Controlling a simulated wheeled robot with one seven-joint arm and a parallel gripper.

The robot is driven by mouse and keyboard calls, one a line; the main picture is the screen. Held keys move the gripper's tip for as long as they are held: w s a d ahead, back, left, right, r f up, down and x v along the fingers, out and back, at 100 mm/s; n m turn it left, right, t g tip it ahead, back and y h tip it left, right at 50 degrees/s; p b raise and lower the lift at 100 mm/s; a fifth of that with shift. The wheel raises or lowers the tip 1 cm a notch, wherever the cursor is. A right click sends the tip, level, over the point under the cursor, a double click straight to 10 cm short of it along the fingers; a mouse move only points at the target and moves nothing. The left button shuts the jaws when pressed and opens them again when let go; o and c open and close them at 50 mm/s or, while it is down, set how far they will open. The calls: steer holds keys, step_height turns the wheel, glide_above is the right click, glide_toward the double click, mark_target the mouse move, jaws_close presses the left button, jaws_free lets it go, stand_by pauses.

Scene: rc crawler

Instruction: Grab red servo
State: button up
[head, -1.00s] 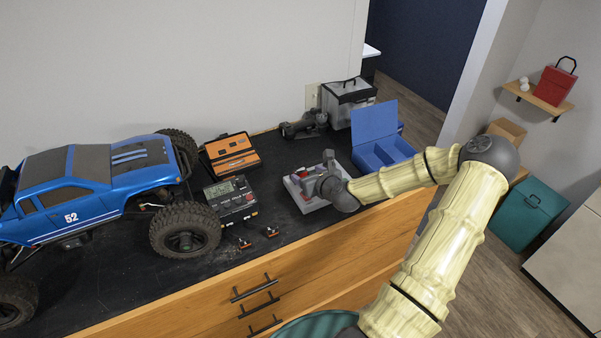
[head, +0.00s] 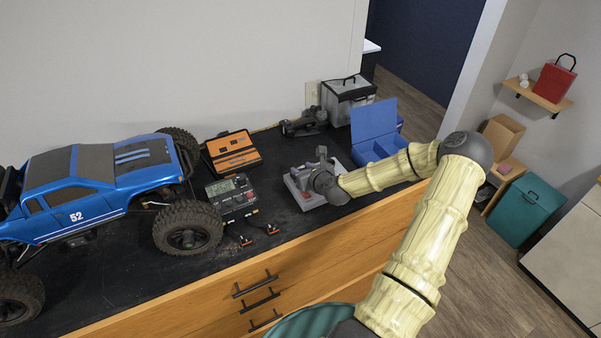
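My gripper (head: 309,175) is low over a light grey tray (head: 303,198) on the dark bench top. The wrist and gripper cover much of the tray and what lies in it. I cannot clearly make out the red servo; it is probably hidden by the gripper. The fingers are too small and too covered to show whether they are open or shut, or whether they touch anything.
A blue RC crawler (head: 92,185) stands at the left. A charger (head: 232,196) and an orange-and-black case (head: 232,152) lie left of the tray. An open blue box (head: 374,122) is close to its right. A lidded clear case (head: 347,98) stands behind.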

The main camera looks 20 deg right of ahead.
steer(key=c, duration=0.3)
steer(key=shift+r, duration=0.1)
step_height(320, 180, up, 10)
steer(key=b, duration=0.3)
stand_by(0.7)
